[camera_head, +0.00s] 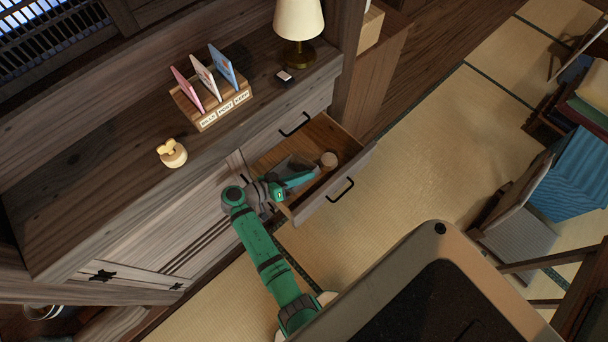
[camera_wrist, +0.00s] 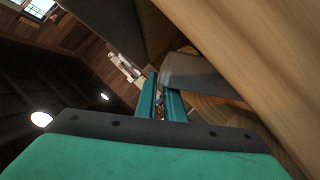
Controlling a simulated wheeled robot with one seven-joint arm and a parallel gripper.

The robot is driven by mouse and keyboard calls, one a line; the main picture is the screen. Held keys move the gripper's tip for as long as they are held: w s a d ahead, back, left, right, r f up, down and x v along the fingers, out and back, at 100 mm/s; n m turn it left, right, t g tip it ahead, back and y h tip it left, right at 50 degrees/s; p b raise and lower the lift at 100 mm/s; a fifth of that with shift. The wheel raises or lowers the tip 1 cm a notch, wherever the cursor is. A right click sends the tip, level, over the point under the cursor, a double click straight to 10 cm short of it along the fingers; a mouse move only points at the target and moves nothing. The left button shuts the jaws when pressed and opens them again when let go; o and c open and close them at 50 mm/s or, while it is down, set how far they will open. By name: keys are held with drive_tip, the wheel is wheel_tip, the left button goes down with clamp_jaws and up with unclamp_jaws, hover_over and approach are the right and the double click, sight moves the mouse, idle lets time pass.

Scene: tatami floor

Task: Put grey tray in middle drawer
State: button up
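A wooden drawer (camera_head: 362,164) of the dresser stands pulled out below a closed drawer front; I cannot tell for certain that it is the middle one. A grey piece (camera_head: 291,165), apparently the grey tray, shows inside it, partly hidden by my gripper (camera_head: 308,178). My gripper reaches into the drawer from the front left. In the wrist view, the two teal fingers (camera_wrist: 163,90) are close together with a narrow gap. The grey tray's edge (camera_wrist: 202,75) meets the fingertips and overlaps the right finger. Whether the fingers pinch it is unclear.
A small round wooden item (camera_head: 328,160) sits in the drawer. The dresser top holds a card rack (camera_head: 212,108), a lamp (camera_head: 299,25), a small dark item (camera_head: 285,78) and a wooden ornament (camera_head: 172,154). Tatami floor (camera_head: 430,150) is clear right of the drawer.

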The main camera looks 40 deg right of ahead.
drive_tip(key=shift+o, duration=0.9)
drive_tip(key=shift+r, duration=0.2)
drive_tip(key=v, duration=1.2)
drive_tip(key=shift+s, duration=0.15)
drive_tip(key=shift+f, duration=0.1)
